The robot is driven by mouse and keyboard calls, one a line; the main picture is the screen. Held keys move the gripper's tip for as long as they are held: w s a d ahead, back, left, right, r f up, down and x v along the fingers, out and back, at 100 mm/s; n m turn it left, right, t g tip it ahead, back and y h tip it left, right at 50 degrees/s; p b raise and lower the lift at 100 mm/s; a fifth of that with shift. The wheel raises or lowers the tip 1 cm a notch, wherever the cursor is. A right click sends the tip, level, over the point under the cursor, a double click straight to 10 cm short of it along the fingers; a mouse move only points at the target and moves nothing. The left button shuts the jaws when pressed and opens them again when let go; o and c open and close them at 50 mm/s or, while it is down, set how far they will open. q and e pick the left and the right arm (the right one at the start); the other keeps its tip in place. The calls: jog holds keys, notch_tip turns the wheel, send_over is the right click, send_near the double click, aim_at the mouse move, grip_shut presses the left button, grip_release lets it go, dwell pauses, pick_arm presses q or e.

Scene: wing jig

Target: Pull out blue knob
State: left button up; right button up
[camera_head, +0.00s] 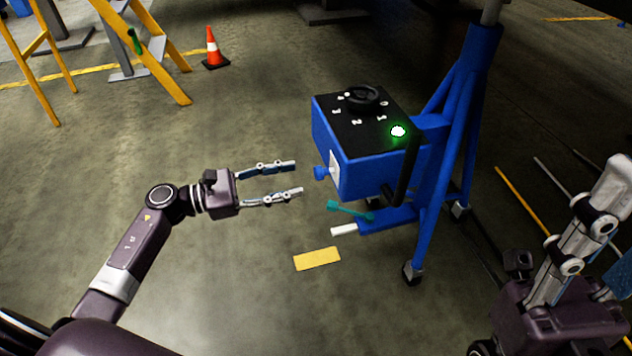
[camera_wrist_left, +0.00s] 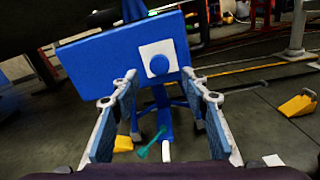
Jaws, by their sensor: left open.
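The blue knob (camera_head: 320,173) sticks out from a white plate (camera_head: 334,170) on the left side of the blue box (camera_head: 360,172). In the left wrist view the round knob (camera_wrist_left: 159,65) faces the camera, between the finger lines and a little above the fingertips. My left gripper (camera_head: 298,178) is open and empty, its fingers pointing at the knob with a small gap in front of it. Its two fingers also show in the wrist view (camera_wrist_left: 151,90), spread wide. My right gripper (camera_head: 606,200) is partly cut off at the right edge; its opening is unclear.
The box has a black top with a dial (camera_head: 362,96), a glowing green button (camera_head: 398,131) and a black crank handle (camera_head: 402,172). Below are a teal lever (camera_head: 348,210) and the blue stand's legs (camera_head: 427,225). A yellow floor mark (camera_head: 317,259) lies nearby.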

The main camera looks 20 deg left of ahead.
aim_at(315, 174)
pick_arm(q)
jog(key=b+x, duration=0.1)
jog(key=x, duration=0.6)
grip_shut()
jog(key=shift+a, duration=0.1)
